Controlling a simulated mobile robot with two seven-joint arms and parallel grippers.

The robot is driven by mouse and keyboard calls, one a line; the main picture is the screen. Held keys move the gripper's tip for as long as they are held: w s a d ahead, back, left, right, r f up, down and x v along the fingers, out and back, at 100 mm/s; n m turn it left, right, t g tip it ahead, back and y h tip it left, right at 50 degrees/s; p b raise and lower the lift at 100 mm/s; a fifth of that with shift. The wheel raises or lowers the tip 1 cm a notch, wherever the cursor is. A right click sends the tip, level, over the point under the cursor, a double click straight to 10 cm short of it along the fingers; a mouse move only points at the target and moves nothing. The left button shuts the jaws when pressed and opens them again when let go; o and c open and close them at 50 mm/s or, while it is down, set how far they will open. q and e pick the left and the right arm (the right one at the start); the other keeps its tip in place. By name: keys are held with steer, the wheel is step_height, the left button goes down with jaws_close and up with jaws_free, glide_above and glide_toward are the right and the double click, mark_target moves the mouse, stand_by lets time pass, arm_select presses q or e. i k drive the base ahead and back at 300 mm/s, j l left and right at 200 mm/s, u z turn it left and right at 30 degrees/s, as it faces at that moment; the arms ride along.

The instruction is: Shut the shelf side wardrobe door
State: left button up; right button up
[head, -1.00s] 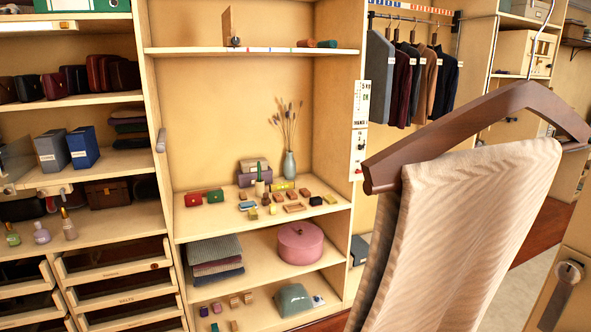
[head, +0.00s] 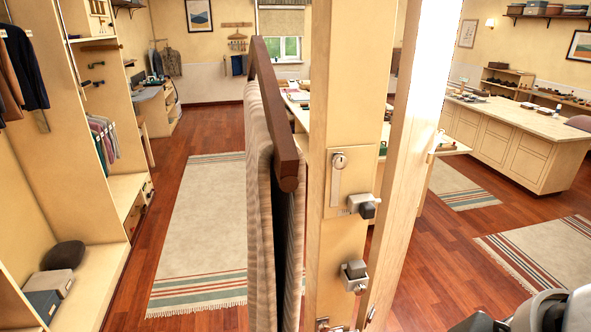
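A pale wooden wardrobe door (head: 338,70) stands open and is seen nearly edge-on in the middle of the head view. A lock plate with a round keyhole (head: 339,161) and two metal latch fittings (head: 362,206) are on its edge. A second pale upright panel (head: 418,130) stands right beside it; I cannot tell whether it is part of the same door. A grey and black part of my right arm or gripper (head: 548,312) shows at the bottom right corner, apart from the door. Its fingers cannot be made out. My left gripper is not in view.
Open wardrobe shelves (head: 95,265) are at the left. A rug (head: 205,220) lies on clear floor between. A long counter (head: 520,135) stands at the right.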

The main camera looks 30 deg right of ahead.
mark_target(430, 28)
steer(key=i+j+z, duration=0.2)
steer(key=z, duration=0.2)
steer(key=i+j+z, duration=0.55)
steer(key=z, duration=0.25)
steer(key=i+j+z, duration=0.1)
steer(key=j+z, duration=0.25)
steer(key=j, duration=0.2)
steer(key=i+j+z, duration=0.1)
steer(key=j+z, duration=0.7)
steer(key=j, duration=0.1)
